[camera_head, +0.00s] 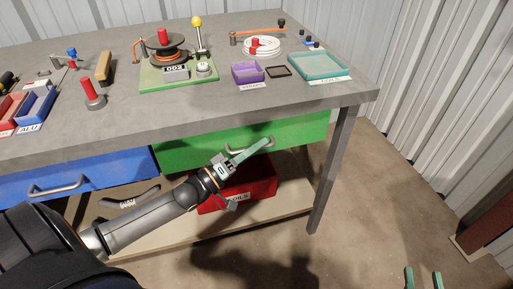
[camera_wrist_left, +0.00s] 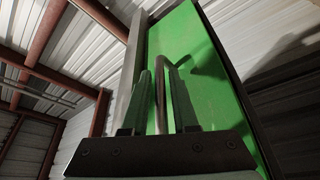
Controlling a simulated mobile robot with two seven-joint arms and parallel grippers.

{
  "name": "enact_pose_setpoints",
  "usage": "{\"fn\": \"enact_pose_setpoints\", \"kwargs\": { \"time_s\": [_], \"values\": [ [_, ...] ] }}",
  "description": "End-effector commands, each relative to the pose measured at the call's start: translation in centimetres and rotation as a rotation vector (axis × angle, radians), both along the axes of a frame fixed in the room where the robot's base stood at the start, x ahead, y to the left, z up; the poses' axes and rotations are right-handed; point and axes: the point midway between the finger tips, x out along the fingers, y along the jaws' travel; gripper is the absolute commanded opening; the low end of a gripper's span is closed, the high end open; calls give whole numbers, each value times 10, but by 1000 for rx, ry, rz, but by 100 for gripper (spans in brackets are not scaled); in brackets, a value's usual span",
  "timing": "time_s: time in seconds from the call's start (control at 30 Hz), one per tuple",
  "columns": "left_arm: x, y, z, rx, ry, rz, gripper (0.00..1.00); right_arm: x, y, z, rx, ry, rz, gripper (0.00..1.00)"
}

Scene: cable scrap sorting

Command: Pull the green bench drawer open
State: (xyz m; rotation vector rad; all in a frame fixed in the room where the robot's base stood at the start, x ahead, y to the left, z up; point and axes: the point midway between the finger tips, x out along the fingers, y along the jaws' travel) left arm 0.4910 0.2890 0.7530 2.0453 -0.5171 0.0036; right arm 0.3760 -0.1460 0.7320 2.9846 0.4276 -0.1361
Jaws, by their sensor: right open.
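The green drawer (camera_head: 300,130) sits under the bench top, its front looking flush and closed. Its grey bar handle (camera_head: 271,143) is partly hidden by my left gripper (camera_head: 254,149), which reaches the drawer front from the left. In the left wrist view, the green front (camera_wrist_left: 205,85) fills the middle. The handle (camera_wrist_left: 161,95) shows between the two fingers of my left gripper (camera_wrist_left: 160,85). The fingers stand apart with a narrow gap around the bar; no firm grip shows. My right gripper (camera_head: 423,277) is open and empty over the floor at the lower right.
A blue drawer (camera_head: 90,172) with its own handle is left of the green one. A red bin (camera_head: 262,183) stands on the lower shelf below. The bench leg (camera_head: 333,170) is to the right. Trays and a spool fixture (camera_head: 178,70) stand on top. Floor is clear at right.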

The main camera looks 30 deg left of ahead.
Motion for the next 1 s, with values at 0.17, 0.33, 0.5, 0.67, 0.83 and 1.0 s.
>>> {"fn": "enact_pose_setpoints", "kwargs": {
  "time_s": [0.17, 0.33, 0.5, 0.67, 0.83, 1.0],
  "values": [
    [0, 0, 0, 0, 1, 1, 27, 0, 0, 1, 0, -3, 0, 50],
    [0, 0, 0, 0, 1, 1, 16, 0, 0, 1, 0, -3, -1, 50],
    [0, 0, 0, 0, 0, 0, 0, 0, 0, 1, 0, -2, -1, 50],
    [0, 0, 0, 0, 0, 0, 0, 0, 0, 1, 0, -2, -1, 50],
    [0, 0, 0, 0, 0, 0, 0, 0, 0, 1, 0, -2, 0, 50],
    [0, 0, 0, 0, 0, 0, 0, 0, 0, 1, -1, -1, 0, 50]
  ]
}}
